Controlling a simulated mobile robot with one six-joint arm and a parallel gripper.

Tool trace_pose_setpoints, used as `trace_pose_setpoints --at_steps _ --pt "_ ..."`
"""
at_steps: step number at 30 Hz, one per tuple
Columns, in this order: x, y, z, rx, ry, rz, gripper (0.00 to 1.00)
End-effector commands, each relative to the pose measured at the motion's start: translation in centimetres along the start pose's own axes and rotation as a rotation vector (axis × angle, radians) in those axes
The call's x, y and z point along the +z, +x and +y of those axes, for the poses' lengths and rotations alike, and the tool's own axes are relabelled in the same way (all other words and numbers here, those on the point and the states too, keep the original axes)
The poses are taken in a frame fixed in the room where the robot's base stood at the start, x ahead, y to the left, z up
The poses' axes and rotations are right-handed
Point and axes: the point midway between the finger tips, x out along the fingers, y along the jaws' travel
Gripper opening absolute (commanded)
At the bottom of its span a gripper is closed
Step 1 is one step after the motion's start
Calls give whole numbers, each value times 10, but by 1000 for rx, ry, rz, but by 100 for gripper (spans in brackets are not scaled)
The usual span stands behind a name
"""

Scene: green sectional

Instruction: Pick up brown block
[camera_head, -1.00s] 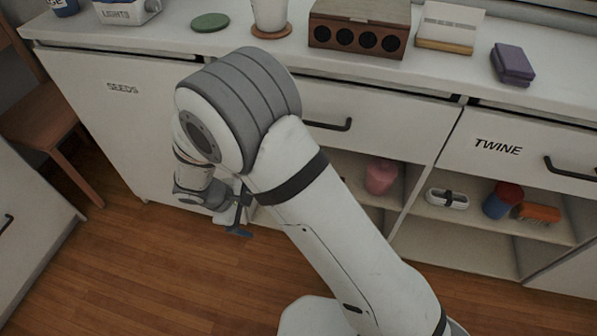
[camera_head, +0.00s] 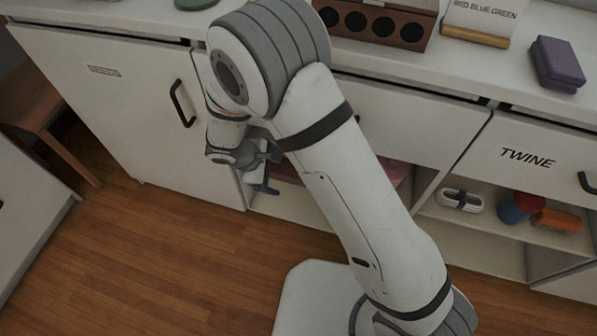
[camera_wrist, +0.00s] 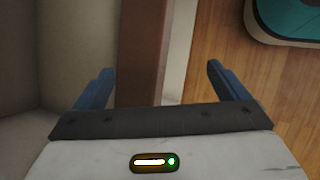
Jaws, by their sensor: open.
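In the wrist view a long brown block (camera_wrist: 141,50) runs up the picture between my gripper's two blue fingers (camera_wrist: 161,88). One finger is on each side of it, and its near end is hidden behind the gripper body. The fingers are apart and the jaws are open, not closed on it. In the head view my gripper (camera_head: 266,168) is low at the front of the cabinet's open shelf. A dark brownish patch shows beside it there, but my arm hides most of that spot.
A pale shelf edge (camera_wrist: 179,50) borders wooden floor in the wrist view. On the shelf to the right are a white bundle (camera_head: 460,200), a blue-and-red item (camera_head: 514,208) and an orange item (camera_head: 558,220). A brown box with round holes (camera_head: 381,27) and a purple block (camera_head: 557,64) are on the countertop.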

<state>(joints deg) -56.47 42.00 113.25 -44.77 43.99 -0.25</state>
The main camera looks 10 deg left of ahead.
Motion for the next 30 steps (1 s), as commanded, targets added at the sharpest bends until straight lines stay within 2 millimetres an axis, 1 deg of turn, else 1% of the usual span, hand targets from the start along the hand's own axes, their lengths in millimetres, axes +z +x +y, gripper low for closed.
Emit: trace_pose_setpoints --at_steps 1,3,6,9,11,14,19,22,24,29,30 --pt "8 7 5 -1 3 -1 94" --pt "16 13 11 -2 3 0 94" --pt "24 18 17 -1 2 0 94" --pt "28 21 20 0 2 0 94" --pt "29 22 20 0 1 0 94" --pt "28 31 19 -1 0 -1 94" --pt "28 57 19 -2 0 -2 94" --pt "28 69 19 -2 0 -1 94" --pt "28 72 19 -1 1 0 94" --pt "29 71 20 -1 1 0 94" --pt "29 71 20 -1 1 0 92"
